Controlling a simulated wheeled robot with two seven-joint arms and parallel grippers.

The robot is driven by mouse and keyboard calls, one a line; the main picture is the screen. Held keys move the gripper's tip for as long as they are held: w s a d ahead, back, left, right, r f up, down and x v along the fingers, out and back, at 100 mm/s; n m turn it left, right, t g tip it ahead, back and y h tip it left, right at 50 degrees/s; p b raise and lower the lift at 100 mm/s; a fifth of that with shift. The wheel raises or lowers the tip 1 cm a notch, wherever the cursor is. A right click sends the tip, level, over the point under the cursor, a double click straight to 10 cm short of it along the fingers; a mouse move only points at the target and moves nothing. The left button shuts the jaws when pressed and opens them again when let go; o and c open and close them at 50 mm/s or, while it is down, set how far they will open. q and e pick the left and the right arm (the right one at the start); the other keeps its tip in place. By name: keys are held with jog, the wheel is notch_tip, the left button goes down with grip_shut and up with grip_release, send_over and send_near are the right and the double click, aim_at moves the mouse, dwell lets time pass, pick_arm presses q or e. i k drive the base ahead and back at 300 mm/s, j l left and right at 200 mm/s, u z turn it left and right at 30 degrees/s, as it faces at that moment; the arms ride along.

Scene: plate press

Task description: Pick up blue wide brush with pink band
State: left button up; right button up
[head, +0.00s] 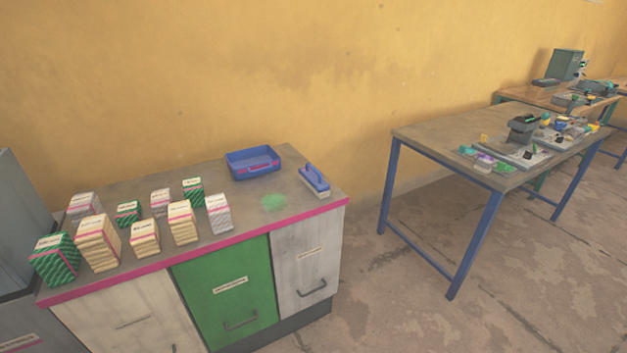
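The blue wide brush (314,179) lies at the right end of the cabinet counter, close to its right edge. Its blue handle stands up on top and pale bristles show along its lower side. A pink band is too small to make out clearly. Nothing touches the brush. Neither of my grippers shows in the head view.
A blue tray (254,174) with a pink mark sits left of the brush. Several labelled boxes (182,223) fill the counter's left. A blue-legged table (425,132) with tools stands right, with open floor (385,290) between.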

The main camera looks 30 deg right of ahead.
aim_at(308, 174)
jog(key=i+l, duration=0.4)
jog(key=l, duration=0.15)
jog(key=i+l, duration=0.35)
jog(key=l, duration=0.15)
jog(key=i+l, duration=0.4)
jog(key=l, duration=0.15)
jog(key=z, duration=0.05)
